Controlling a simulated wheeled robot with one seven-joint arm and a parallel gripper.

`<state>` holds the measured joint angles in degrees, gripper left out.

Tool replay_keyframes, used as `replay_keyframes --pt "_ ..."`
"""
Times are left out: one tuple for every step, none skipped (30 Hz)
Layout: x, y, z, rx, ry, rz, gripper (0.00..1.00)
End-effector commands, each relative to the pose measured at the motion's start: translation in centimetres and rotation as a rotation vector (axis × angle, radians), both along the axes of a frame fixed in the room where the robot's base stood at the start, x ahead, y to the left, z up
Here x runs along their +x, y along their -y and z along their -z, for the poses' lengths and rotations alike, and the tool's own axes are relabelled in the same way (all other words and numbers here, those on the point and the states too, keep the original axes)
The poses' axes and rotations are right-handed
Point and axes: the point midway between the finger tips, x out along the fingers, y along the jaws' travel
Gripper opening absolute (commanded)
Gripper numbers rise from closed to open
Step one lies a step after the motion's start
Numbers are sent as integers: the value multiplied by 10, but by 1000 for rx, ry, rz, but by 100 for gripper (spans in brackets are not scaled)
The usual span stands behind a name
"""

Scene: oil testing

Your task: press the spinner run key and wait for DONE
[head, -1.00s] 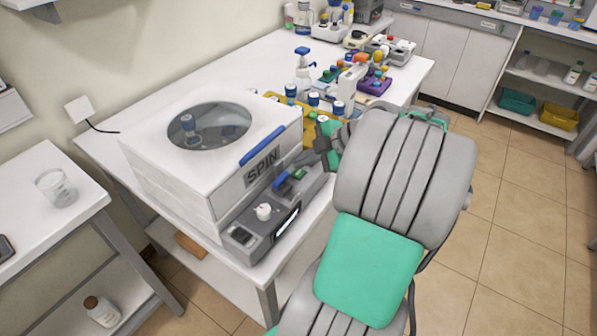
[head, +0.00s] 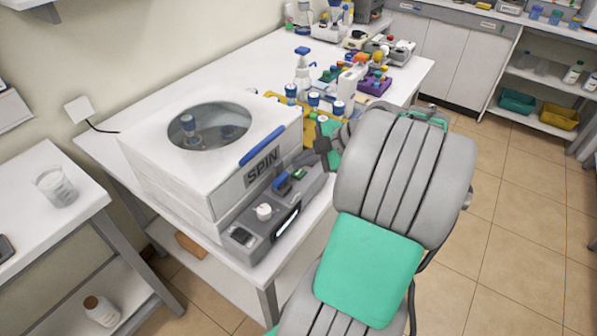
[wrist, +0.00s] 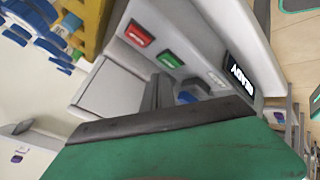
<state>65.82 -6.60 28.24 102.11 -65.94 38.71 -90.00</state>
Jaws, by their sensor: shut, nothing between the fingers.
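The white spinner (head: 180,185) stands on the bench with its lid down and a round window in the lid, through which vials show. Its front grey panel (head: 240,245) carries a white knob (head: 264,211), a small display (head: 287,220) and coloured keys. In the wrist view there are a red key (wrist: 139,34), a green key (wrist: 171,58), a pale key (wrist: 216,79) and a lit display (wrist: 241,79) that seems to read READY. My gripper (head: 318,148) is shut and empty, above the far right end of the panel, apparently clear of the keys. Its dark fingers partly hide the panel in the wrist view.
A yellow rack (head: 309,132) with blue-capped bottles stands close behind my gripper. A purple rack (head: 375,87) and other lab items stand farther back. A beaker (head: 56,187) is on the left table. The floor at right is clear.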

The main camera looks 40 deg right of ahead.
Motion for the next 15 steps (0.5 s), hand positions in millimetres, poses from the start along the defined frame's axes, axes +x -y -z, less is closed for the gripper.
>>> replay_keyframes --pt "0 0 0 0 0 0 0" --pt "0 0 1 0 0 0 0" --pt "0 0 2 0 0 0 0" --pt "0 0 3 0 0 0 0" --pt "0 0 4 0 0 0 0" --pt "0 0 6 0 0 0 0" --pt "0 0 7 0 0 0 0" --pt "0 0 8 0 0 0 0" --pt "0 0 9 -1 0 -1 0" --pt "0 0 10 -1 0 -1 0" --pt "0 0 10 -1 0 -1 0" --pt "0 0 9 -1 0 -1 0" --pt "0 0 9 -1 0 -1 0" --pt "0 0 9 -1 0 -1 0" --pt "0 0 8 -1 0 -1 0"
